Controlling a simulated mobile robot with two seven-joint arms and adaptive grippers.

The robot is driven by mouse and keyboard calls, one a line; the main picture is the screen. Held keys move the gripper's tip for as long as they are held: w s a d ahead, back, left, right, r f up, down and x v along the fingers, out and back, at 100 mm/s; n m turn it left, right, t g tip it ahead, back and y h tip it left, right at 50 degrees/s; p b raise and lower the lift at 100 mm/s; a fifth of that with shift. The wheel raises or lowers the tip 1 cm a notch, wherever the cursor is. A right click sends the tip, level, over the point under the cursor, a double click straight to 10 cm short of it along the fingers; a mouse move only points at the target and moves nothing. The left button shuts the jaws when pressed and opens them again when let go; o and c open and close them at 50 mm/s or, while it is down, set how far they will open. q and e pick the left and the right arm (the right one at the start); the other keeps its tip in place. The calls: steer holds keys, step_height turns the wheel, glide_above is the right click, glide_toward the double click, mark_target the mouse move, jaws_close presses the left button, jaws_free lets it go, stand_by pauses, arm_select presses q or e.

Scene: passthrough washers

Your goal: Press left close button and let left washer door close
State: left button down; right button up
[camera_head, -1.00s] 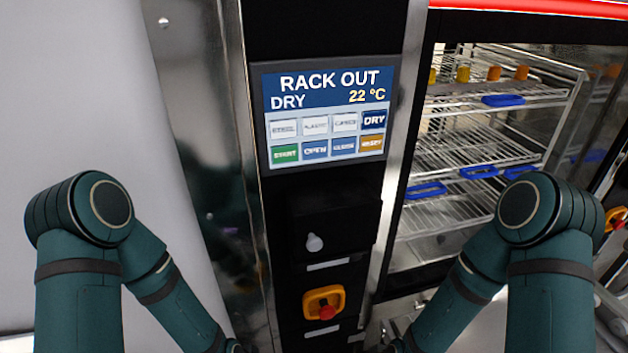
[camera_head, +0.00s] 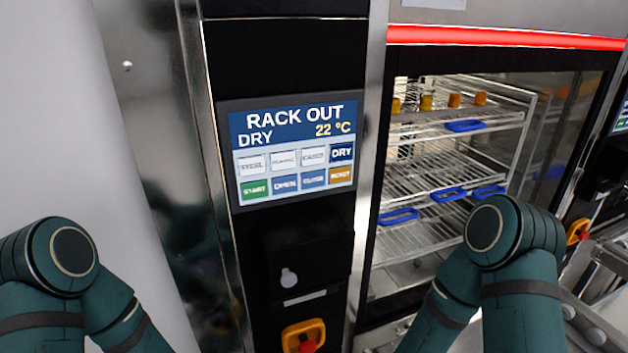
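The left washer's control panel (camera_head: 292,150) is in the upper middle of the head view. Its screen reads RACK OUT, DRY, 22 °C. The blue close button (camera_head: 313,180) is in the panel's lower row, between the open button (camera_head: 285,184) and the orange reset button (camera_head: 340,175). The washer opening (camera_head: 440,180) is to the right of the panel and its wire racks show; I cannot tell how the door stands. My two arms show at the lower left and lower right. Both grippers are below the picture's edge.
A red strip (camera_head: 500,37) runs above the washer opening. A yellow-and-red emergency switch (camera_head: 303,337) is below the panel, and another (camera_head: 578,231) is at the right. A pale smooth wall (camera_head: 70,110) is at the left. Metal rails stand at the lower right.

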jaws_close()
stand_by(1.0)
